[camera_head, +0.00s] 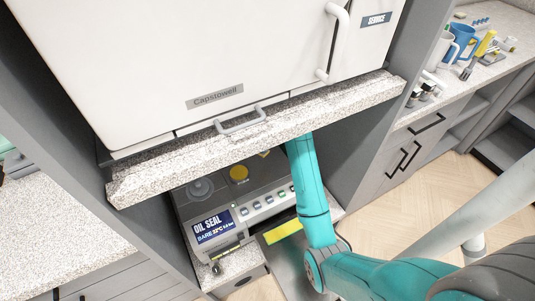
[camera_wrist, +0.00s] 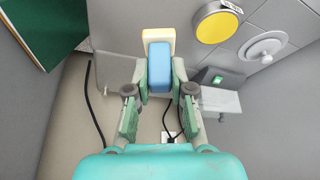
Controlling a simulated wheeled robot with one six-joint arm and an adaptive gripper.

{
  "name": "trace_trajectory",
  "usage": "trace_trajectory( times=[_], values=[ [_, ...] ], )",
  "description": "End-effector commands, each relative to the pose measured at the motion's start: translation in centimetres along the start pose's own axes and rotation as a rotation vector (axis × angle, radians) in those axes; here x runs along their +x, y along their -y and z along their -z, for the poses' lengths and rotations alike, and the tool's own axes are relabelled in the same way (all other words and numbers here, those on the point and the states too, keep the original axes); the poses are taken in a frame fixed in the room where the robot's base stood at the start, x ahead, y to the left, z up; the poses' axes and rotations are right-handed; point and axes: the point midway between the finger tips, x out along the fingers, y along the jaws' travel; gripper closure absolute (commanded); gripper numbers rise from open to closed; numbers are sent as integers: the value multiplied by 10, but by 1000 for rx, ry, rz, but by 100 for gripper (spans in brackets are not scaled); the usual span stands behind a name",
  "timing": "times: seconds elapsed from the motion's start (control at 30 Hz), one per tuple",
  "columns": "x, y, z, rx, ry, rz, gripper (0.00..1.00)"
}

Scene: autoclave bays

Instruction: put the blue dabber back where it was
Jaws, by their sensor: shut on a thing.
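The blue dabber (camera_wrist: 160,68) shows in the wrist view, a blue block with a pale yellow pad at its far end. My gripper (camera_wrist: 160,78) is shut on it, one finger on each side. In the head view my arm reaches under the speckled slab, and the slab hides the gripper and the dabber. Whether the dabber touches anything beyond its pad cannot be told.
A yellow round cap (camera_wrist: 216,27) and a white disc (camera_wrist: 264,47) lie to the dabber's right. Black cables (camera_wrist: 93,105) hang nearby. In the head view, the OIL SEAL machine (camera_head: 215,228) sits beneath the overhanging slab (camera_head: 255,137). Mugs (camera_head: 462,42) stand on the right counter.

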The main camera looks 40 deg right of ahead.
Motion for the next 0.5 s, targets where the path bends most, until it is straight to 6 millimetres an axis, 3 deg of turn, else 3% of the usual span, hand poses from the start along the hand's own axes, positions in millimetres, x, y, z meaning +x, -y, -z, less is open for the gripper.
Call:
trace_trajectory(
  times=[0.07, 0.5],
  values=[
    [-3, -15, -6, 3, 0, -2, 100],
    [45, -11, -26, 0, 2, 2, 100]
  ],
)
